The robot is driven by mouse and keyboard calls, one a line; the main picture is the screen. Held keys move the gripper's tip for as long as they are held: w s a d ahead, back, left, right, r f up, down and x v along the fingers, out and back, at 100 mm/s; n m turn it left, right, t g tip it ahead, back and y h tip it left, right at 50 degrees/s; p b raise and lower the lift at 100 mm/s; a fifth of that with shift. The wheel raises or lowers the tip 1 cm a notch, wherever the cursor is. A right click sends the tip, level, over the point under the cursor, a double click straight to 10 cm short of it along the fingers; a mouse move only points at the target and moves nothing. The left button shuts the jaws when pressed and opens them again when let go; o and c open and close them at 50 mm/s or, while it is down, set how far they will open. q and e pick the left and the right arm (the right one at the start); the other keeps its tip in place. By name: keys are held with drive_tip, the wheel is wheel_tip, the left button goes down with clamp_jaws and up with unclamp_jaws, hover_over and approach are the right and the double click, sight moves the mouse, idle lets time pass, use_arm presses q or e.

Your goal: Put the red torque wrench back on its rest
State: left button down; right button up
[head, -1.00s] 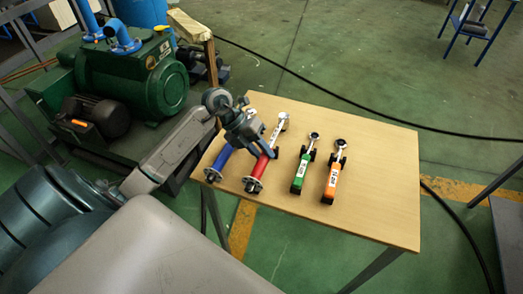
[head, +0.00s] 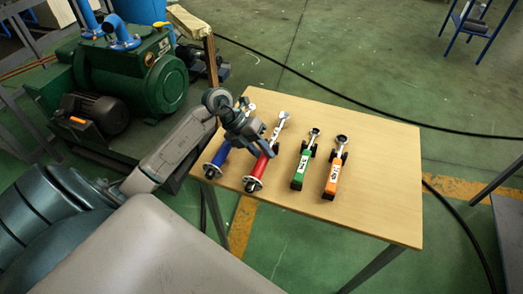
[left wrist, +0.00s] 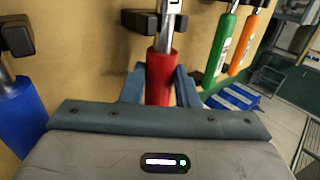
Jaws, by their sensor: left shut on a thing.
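The red torque wrench (head: 261,166) lies at the left part of the table, its metal head pointing to the back. My left gripper (head: 270,146) is shut on its red handle, near the shaft end. In the left wrist view the handle (left wrist: 160,75) sits between the two fingers (left wrist: 160,88). A black rest block (left wrist: 138,20) shows at the shaft just beyond the handle. I cannot tell whether the wrench touches it. Another dark support (head: 252,185) shows at the handle's near end. My right gripper is not in view.
A blue wrench (head: 219,156) lies close on the left, partly behind my gripper. Green (head: 301,170) and orange (head: 333,174) wrenches lie on the right. The table's right part (head: 385,185) is clear. A green pump (head: 145,75) stands behind on the left.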

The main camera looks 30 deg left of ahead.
use_arm(q)
drive_tip(key=c, duration=1)
unclamp_jaws()
drive_tip(key=shift+c, duration=0.2)
drive_tip(key=b+v, duration=0.1)
drive_tip(key=v, duration=0.9)
drive_tip(key=shift+a+r, duration=0.2)
drive_tip(key=shift+r, duration=0.2)
drive_tip(key=shift+s, duration=0.1)
